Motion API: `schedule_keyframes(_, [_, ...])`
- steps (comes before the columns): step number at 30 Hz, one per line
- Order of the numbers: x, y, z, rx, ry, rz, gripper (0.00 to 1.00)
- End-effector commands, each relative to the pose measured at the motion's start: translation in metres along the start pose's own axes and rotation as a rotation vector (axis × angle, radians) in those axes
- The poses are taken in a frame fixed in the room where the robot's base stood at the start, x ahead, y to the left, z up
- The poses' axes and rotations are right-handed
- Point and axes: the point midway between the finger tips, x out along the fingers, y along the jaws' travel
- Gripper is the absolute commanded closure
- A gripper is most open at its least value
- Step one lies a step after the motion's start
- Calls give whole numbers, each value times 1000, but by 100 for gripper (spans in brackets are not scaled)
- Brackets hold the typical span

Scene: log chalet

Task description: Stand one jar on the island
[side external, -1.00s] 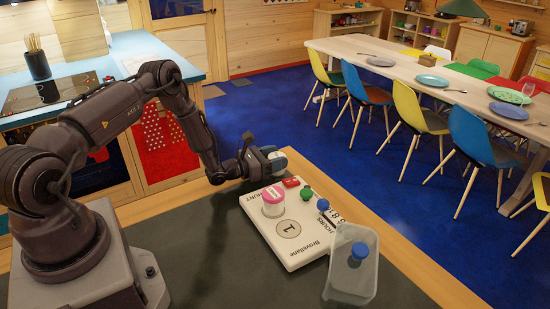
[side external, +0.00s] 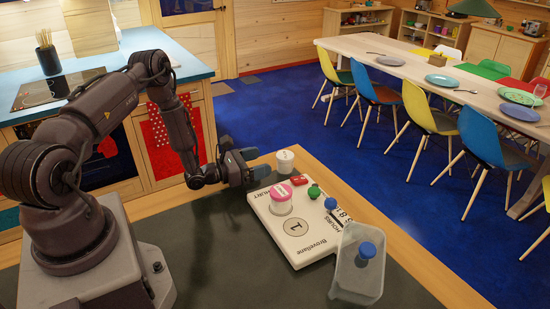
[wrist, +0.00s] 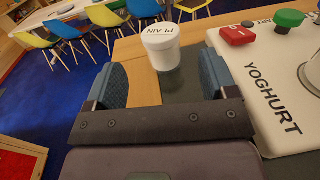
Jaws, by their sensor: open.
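A white jar marked PLAIN (wrist: 161,45) stands upright on the worktop (side external: 215,250), where its dark top meets the wooden border. It also shows in the side view (side external: 285,161), just beyond the far corner of the white board. My gripper (wrist: 163,76) is open and empty, its blue fingers apart and the jar in front of their tips, not gripped. In the side view my gripper (side external: 256,167) is low over the worktop, left of the jar. A second jar with a pink lid (side external: 281,199) stands on the white board marked YOGHURT (side external: 298,241).
The board carries a red block (side external: 299,179), a green knob (side external: 314,191) and a blue knob (side external: 331,203). A clear container (side external: 353,283) with a blue-topped item stands at the board's right. The dark worktop left of the board is clear.

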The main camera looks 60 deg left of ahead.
Motion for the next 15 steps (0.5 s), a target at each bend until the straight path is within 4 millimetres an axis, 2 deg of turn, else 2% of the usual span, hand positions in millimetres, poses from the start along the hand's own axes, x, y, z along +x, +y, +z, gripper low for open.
schedule_keyframes(3, [-22, 1, 0, -1, 1, 3, 21])
schedule_keyframes(8, [-38, 0, 0, 0, 0, 1, 21])
schedule_keyframes(11, [-38, -3, 7, 14, -4, -29, 21])
schedule_keyframes(14, [-28, -16, 29, 61, -13, -127, 21])
schedule_keyframes(15, [-21, -26, 45, 94, -19, -197, 21])
